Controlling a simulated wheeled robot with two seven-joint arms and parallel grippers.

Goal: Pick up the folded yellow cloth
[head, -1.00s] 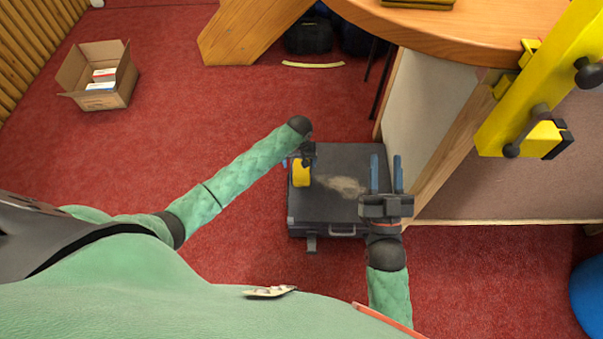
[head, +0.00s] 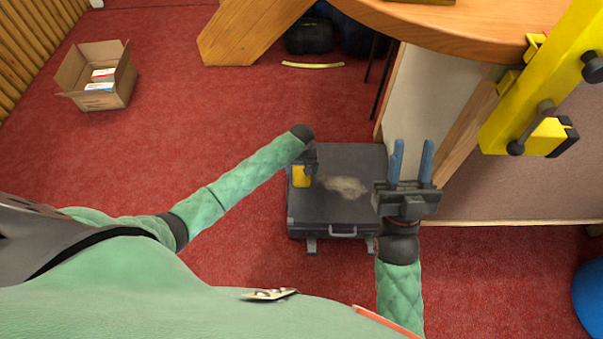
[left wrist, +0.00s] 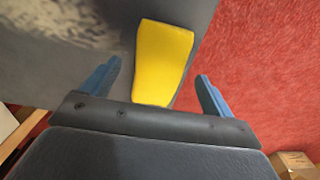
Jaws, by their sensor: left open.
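The folded yellow cloth (head: 300,177) lies flat at the left edge of a dark case (head: 365,212). In the left wrist view the cloth (left wrist: 163,58) shows as a long yellow patch. My left gripper (head: 303,168) is above it and partly hides it in the head view. In the left wrist view the open left fingers (left wrist: 159,70) stand on either side of the cloth's near part, with nothing gripped. My right gripper (head: 412,150) is open and empty, with its blue fingers apart, beside the right edge of the case.
A pale dusty patch (head: 346,187) marks the case top. A wooden desk (head: 470,30) with a panel below and a yellow clamp-like fixture (head: 540,85) stand at the right. An open cardboard box (head: 113,94) is at far left. Red carpet left of the case is clear.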

